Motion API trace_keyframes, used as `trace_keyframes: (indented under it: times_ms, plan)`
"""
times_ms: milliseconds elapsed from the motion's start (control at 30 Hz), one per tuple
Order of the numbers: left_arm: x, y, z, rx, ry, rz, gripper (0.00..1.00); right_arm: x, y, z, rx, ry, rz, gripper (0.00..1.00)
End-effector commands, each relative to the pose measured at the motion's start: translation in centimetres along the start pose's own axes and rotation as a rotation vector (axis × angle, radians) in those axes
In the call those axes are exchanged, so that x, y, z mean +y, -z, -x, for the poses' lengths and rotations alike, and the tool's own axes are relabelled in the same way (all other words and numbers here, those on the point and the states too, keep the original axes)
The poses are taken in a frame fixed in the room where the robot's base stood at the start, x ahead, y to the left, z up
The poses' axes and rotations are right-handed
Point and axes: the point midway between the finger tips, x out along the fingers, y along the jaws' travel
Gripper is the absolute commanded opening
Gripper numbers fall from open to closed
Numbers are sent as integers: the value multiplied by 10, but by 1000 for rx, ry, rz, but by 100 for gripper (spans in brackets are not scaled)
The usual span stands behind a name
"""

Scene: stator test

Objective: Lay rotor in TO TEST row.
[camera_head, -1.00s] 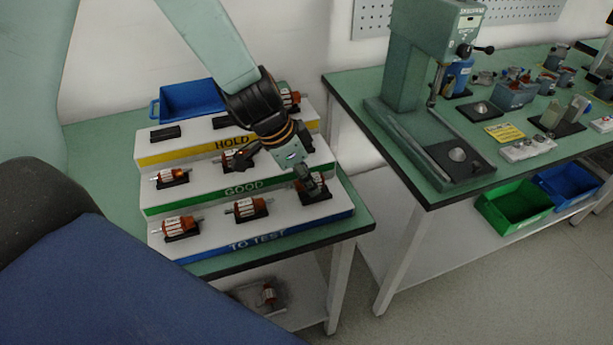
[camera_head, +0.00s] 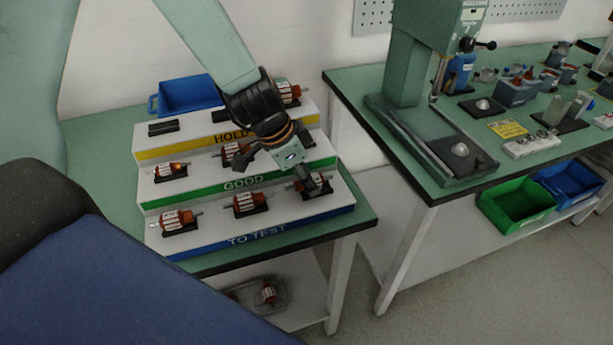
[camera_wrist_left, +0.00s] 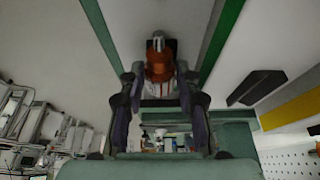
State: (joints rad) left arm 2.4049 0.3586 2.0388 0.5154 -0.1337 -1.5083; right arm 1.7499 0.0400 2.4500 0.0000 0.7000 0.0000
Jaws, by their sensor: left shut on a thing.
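A stepped white rack carries three labelled rows: TO TEST (camera_head: 258,236) with a blue edge at the front, GOOD (camera_head: 243,183) with green, HOLD (camera_head: 230,136) with yellow. My left gripper (camera_head: 317,187) is at the right end of the TO TEST row, shut on a rotor (camera_head: 306,186) with orange windings. In the left wrist view the rotor (camera_wrist_left: 159,68) sits between the two fingers, over a dark cradle. The gripper partly hides it in the head view. Two other rotors, one at left (camera_head: 178,219) and one in the middle (camera_head: 247,202), lie in TO TEST cradles. My right gripper is not in view.
Rotors also lie in the GOOD row (camera_head: 171,170) and at the HOLD row's right end (camera_head: 287,92). A blue bin (camera_head: 190,95) stands behind the rack. A second bench with a press (camera_head: 411,70) is to the right. A clear tray (camera_head: 248,295) sits on the lower shelf.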

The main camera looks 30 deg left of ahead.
Motion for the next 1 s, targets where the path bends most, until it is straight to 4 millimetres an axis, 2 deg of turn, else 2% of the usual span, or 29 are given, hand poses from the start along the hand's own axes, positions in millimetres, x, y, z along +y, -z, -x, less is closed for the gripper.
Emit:
trace_keyframes:
  times_ms: [1000]
  plan:
    - [0, -2, -6, 1, 1, 0, 0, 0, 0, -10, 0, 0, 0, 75]
